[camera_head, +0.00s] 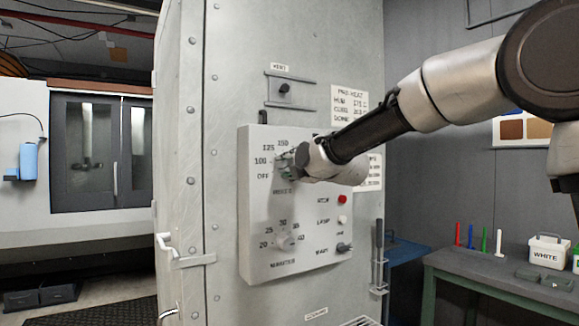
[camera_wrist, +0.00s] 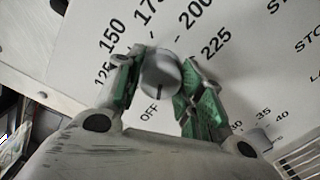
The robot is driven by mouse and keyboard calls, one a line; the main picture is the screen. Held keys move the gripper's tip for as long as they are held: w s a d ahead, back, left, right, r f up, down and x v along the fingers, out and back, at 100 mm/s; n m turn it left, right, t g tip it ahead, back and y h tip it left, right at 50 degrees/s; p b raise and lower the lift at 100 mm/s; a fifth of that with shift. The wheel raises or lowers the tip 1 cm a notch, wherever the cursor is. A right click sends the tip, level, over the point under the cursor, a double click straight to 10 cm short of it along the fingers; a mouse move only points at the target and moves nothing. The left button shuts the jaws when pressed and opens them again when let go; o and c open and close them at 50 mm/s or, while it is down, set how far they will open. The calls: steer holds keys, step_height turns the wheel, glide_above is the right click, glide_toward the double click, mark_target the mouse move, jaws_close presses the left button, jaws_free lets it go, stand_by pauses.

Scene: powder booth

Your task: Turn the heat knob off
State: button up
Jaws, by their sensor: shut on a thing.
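The heat knob (camera_wrist: 160,72) is a round grey dial on the pale control panel (camera_head: 258,222), ringed by OFF and temperature numbers. My gripper (camera_wrist: 163,78) has its green-padded fingers on both sides of the knob, shut on it. A dark mark on the knob's lower face points roughly toward the OFF label (camera_wrist: 150,112) in the wrist view. In the head view my gripper (camera_head: 287,162) is at the upper dial and hides most of the knob.
Below is the minutes knob (camera_head: 288,241). A red button (camera_head: 342,198), a white button (camera_head: 342,219) and a dark switch (camera_head: 344,247) sit at the panel's right. A vent slider (camera_head: 284,89) is above. A bench (camera_head: 500,277) with a white tub (camera_head: 549,250) stands at right.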

steer(key=shift+f, duration=0.1)
steer(key=o, duration=1)
steer(key=v, duration=1.2)
